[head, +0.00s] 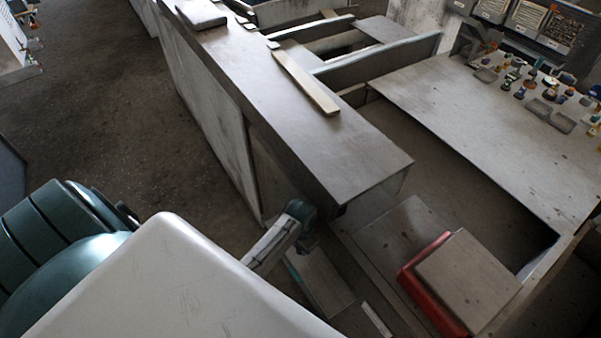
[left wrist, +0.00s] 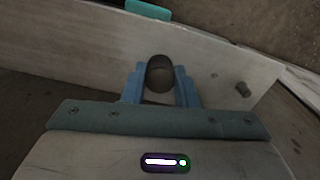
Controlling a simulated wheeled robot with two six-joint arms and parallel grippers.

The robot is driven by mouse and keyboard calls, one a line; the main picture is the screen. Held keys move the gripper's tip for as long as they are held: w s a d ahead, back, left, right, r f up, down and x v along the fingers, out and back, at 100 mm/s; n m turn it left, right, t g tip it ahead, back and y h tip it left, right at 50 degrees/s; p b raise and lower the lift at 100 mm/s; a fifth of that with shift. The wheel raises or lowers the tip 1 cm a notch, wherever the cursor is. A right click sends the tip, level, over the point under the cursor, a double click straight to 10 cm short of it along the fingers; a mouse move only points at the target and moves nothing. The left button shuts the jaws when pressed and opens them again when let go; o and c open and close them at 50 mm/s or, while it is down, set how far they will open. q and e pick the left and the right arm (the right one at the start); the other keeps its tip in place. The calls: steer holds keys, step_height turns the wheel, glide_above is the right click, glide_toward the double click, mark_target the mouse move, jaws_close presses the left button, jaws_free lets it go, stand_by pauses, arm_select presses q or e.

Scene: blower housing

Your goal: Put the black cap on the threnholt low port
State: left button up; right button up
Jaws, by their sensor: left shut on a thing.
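In the left wrist view, my left gripper (left wrist: 160,85) has its two blue fingers closed on a dark round piece (left wrist: 160,72), which looks like the black cap. The cap is in front of a pale, scuffed panel (left wrist: 75,62); I cannot tell whether they touch. I cannot tell which feature is the threnholt low port. In the head view, the left gripper and cap are not clear behind my white arm link. My right gripper is not in view.
In the head view, a long grey-brown counter (head: 265,75) runs across the middle, with a wooden strip (head: 305,83) on it. A red box with a grey top (head: 467,280) stands lower right. Small coloured parts and trays (head: 541,108) lie on a table at the right. Floor is clear at upper left.

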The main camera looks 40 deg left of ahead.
arm_select(q)
steer(key=shift+f, duration=0.15)
steer(key=o, duration=1)
steer(key=shift+o, duration=0.2)
step_height(320, 180, up, 10)
steer(key=shift+f+b, duration=0.15)
steer(key=shift+b, duration=1.05)
steer(key=shift+r, duration=0.6)
